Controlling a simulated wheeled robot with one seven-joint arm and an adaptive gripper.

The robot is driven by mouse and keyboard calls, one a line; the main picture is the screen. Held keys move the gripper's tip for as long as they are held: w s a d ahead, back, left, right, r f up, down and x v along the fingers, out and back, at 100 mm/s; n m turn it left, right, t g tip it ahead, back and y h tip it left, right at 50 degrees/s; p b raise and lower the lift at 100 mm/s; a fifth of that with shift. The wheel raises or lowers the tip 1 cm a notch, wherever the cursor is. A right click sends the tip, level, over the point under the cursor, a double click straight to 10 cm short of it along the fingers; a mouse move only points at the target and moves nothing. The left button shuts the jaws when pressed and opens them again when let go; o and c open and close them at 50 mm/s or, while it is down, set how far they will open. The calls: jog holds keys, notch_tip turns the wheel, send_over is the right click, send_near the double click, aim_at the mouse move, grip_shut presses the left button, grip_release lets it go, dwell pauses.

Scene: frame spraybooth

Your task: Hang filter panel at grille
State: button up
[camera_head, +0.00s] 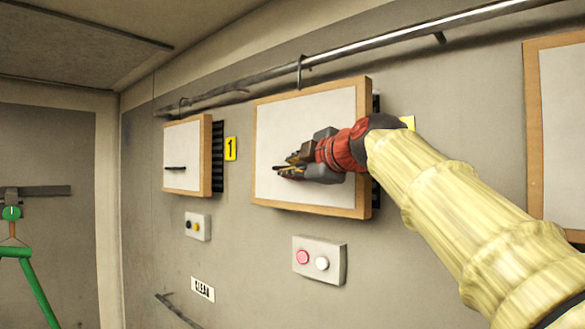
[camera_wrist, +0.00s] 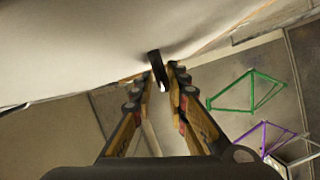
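In the head view a white filter panel (camera_head: 335,110) with a wooden frame hangs upright at the middle of the wall, under a hook on the rail. Dark grille slats (camera_head: 376,188) show in a thin strip past its right edge. My gripper (camera_head: 283,168) is in front of the panel's face. In the wrist view its fingertips (camera_wrist: 167,75) are close together, with the panel's dark handle (camera_wrist: 154,62) between them. The gripper looks shut on this handle. The panel's white face (camera_wrist: 70,45) fills the upper left there. My gripper and arm hide part of the panel.
A similar panel (camera_head: 182,150) hangs at the left by yellow label 1 (camera_head: 231,148); another (camera_head: 565,120) is at the right edge. The rail (camera_head: 350,48) runs above. Button boxes (camera_head: 318,262) (camera_head: 198,226) are below.

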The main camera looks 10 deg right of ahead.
jog(key=o, duration=0.3)
jog(key=shift+f, duration=0.1)
